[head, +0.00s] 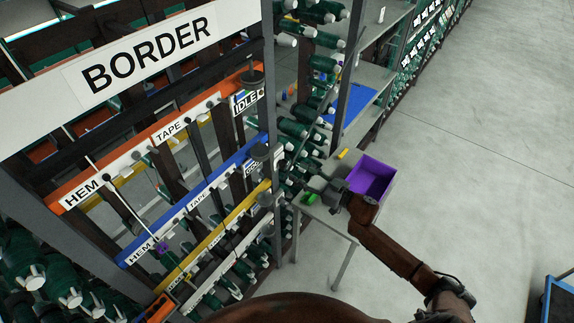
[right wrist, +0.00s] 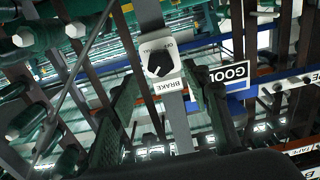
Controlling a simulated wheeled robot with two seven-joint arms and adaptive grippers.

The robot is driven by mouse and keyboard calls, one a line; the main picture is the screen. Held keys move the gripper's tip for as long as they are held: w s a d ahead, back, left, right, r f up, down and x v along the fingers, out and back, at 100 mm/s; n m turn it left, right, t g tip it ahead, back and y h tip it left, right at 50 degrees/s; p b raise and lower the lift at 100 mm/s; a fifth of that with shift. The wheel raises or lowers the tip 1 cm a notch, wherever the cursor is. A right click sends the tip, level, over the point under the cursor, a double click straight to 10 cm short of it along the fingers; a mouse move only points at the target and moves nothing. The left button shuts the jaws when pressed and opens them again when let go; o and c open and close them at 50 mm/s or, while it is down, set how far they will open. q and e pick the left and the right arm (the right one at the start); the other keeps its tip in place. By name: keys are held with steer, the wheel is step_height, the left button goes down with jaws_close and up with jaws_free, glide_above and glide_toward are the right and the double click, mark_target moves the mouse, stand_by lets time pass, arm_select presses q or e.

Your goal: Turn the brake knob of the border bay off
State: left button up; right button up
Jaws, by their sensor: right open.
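The brake knob (right wrist: 159,65) is a black dial on a white plate marked BRAKE, with small OFF lettering, on a grey upright. It appears upside down in the right wrist view; its exact setting is hard to read. My right gripper (right wrist: 162,92) is open, with one dark finger on each side of the upright and the knob beyond, between them. I cannot tell whether it touches. In the head view my right gripper (head: 330,193) is beside the rack under the BORDER sign (head: 150,48). The knob is not distinguishable there. My left gripper is not in view.
A purple bin (head: 372,176) stands on a small grey table by my right wrist, with a green item (head: 310,198) nearby. Rack posts, labelled rails and green spools crowd the left. The floor at right is mostly clear.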

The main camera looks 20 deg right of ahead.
mark_target(287, 165)
steer(key=p+x, duration=0.1)
steer(key=x, duration=0.6)
steer(key=shift+c, duration=0.4)
steer(key=c, duration=1.1)
